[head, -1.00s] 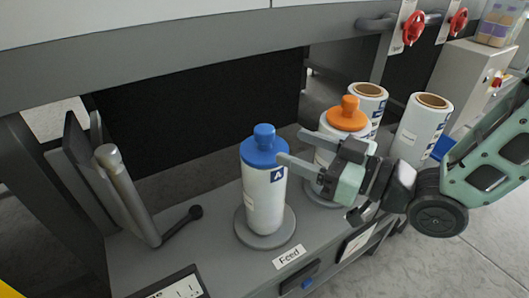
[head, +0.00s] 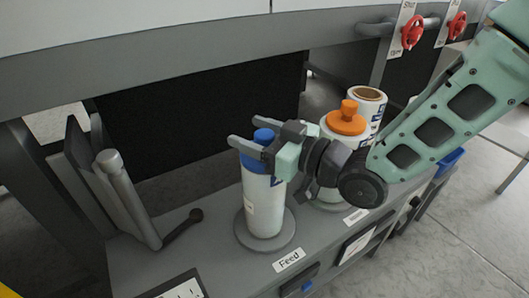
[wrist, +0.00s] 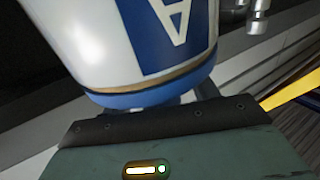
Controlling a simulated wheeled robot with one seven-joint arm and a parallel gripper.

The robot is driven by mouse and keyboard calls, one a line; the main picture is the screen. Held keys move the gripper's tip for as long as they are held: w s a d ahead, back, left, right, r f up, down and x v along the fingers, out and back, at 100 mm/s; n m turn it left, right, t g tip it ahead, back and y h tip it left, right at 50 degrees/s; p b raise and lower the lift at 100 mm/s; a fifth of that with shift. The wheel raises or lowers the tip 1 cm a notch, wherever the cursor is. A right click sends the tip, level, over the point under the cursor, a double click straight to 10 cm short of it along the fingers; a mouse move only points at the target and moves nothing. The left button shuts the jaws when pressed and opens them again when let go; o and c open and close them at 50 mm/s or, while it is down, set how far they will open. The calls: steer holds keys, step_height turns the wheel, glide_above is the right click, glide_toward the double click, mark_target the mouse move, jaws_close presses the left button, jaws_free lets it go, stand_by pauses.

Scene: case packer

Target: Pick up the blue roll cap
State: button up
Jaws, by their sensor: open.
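The blue roll cap (head: 254,164) sits on top of a white film roll (head: 264,205) with a blue label marked A, upright on a round base (head: 245,240). My gripper (head: 233,132) is open at the cap's height, its fingers reaching left on either side of the cap's knob (head: 263,135). The near finger hides part of the cap, and I cannot tell whether the fingers touch it. In the wrist view, the roll appears inverted, and the cap's blue rim (wrist: 150,97) lies close to the gripper body; the fingertips are hidden there.
A roll with an orange cap (head: 345,124) stands just right, behind my wrist. An uncapped roll (head: 366,95) is behind it. A grey roller post (head: 125,195) stands at left. A "Feed" label (head: 289,260) marks the shelf front. Dark panels rise behind.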

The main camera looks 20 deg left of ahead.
steer(key=c, duration=1.1)
